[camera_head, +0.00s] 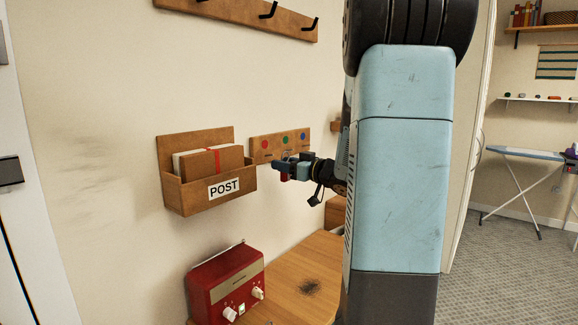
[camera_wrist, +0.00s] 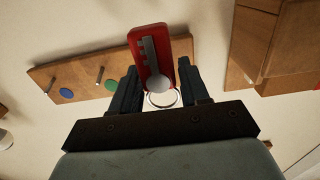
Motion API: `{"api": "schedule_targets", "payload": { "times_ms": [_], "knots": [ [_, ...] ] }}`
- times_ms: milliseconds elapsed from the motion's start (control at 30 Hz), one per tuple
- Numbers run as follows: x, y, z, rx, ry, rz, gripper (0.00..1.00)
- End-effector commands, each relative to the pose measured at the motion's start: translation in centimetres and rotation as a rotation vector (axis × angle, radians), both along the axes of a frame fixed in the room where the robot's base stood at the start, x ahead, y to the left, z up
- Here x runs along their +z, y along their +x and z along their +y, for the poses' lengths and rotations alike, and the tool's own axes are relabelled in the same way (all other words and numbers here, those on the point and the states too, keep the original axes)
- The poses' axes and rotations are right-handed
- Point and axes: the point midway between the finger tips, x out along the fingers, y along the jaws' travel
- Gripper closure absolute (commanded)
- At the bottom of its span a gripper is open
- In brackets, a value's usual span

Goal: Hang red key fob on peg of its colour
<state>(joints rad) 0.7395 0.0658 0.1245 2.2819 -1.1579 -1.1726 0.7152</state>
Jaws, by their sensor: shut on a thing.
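My gripper (camera_head: 286,167) is shut on the red key fob (camera_wrist: 164,50), which carries a grey key and a ring in the wrist view. In the head view a bit of the red fob (camera_head: 284,178) shows below the fingers. The gripper is in front of the lower part of the wooden peg board (camera_head: 257,152). The board has a red dot (camera_head: 265,144), a green dot (camera_head: 285,139) and a blue dot (camera_head: 303,136). In the wrist view two metal pegs show by the blue dot (camera_wrist: 67,92) and green dot (camera_wrist: 111,85); the red dot is not visible there.
A wooden POST box (camera_head: 183,200) with envelopes is on the wall left of the board. Below, a red radio (camera_head: 226,287) stands on a wooden table (camera_head: 285,278). A hook rail (camera_head: 240,17) is above. My arm hides much of the right side.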

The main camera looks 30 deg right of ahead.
Motion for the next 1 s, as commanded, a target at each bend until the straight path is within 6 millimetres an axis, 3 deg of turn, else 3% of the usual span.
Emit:
{"api": "schedule_targets", "payload": {
  "times_ms": [1000],
  "knots": [
    [-0.5, 4.6, 2.0, 0.001, 0.001, 0.000, 0.85]
  ]
}}
